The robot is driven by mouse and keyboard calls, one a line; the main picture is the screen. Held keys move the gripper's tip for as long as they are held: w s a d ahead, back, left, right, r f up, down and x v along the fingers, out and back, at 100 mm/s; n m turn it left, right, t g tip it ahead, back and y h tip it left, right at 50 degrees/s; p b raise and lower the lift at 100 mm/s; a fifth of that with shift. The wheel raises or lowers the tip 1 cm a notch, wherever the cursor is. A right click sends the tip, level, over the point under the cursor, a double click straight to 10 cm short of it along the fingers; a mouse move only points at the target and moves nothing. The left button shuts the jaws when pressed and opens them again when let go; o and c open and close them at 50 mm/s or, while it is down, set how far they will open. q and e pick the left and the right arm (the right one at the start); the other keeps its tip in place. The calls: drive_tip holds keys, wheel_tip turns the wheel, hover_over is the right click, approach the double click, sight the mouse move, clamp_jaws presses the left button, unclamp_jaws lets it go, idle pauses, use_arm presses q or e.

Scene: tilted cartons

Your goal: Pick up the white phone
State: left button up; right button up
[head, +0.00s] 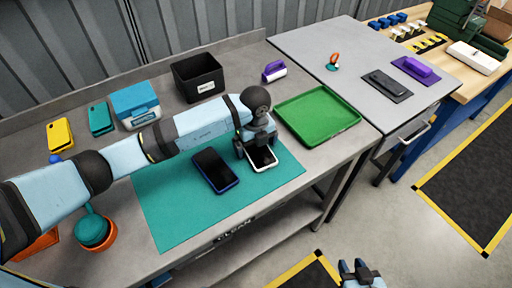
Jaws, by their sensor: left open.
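The white phone (262,158), with a dark screen and white edges, lies on the teal mat (180,218) on the grey workbench. My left gripper (257,157) is over it, pointing down, with its open fingers on either side of the phone. The gripper hides part of the phone's far end, and I cannot tell whether the fingers touch it. A dark blue phone (214,170) lies on the mat just left of the white one. My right gripper (360,269) is low at the bottom edge, away from the bench; its jaw opening is unclear.
A green tray (318,117) is right of the mat. A black bin (198,78), a teal box (136,104) and a purple-white item (274,71) stand behind. An orange-and-teal round object (95,232) is at left. A second grey table (350,55) adjoins at right.

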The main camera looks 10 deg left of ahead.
use_arm(q)
drive_tip(key=c, duration=1)
